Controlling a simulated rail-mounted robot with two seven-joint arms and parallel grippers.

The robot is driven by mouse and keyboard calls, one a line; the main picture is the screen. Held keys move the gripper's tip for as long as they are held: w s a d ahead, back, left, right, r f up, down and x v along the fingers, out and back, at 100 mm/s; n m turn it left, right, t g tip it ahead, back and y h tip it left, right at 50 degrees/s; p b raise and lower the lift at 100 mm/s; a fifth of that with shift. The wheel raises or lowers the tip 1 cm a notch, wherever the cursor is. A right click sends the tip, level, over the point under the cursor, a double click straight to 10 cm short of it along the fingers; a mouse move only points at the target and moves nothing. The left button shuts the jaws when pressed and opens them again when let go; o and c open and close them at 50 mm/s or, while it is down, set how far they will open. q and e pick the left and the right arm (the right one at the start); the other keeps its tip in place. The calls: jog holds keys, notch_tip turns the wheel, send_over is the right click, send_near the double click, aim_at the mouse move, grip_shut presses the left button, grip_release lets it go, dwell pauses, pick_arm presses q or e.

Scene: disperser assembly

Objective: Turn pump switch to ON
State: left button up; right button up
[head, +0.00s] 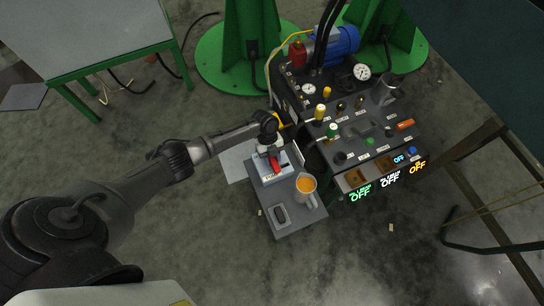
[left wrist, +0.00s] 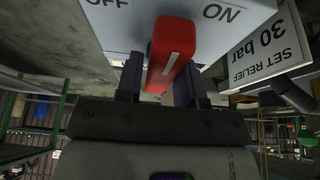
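The pump switch is a light box (head: 267,172) with a red handle (head: 276,164) on a small grey side table. In the left wrist view the red handle (left wrist: 172,42) stands out from the switch face (left wrist: 133,32), between the printed words OFF at left and ON at right. My left gripper (left wrist: 160,83) has a dark finger on each side of the handle. The handle fills the gap between them, so it looks shut on it. In the head view my left gripper (head: 270,142) is at the switch from above. My right gripper is not in view.
A mug with orange liquid (head: 306,185) and a small dark device (head: 280,214) share the grey table (head: 296,220). The pump bench (head: 350,120) with gauges and valves stands close at right. Its floating labels, including OFF (head: 360,195), all read OFF. A "SET RELIEF 30 bar" sign (left wrist: 272,48) is beside the switch.

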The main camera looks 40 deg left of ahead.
pick_arm(q)
jog(key=o, duration=0.3)
jog(key=p+v, duration=0.6)
jog(key=v, duration=0.7)
jog(key=shift+r, duration=0.4)
jog(key=shift+a, duration=0.1)
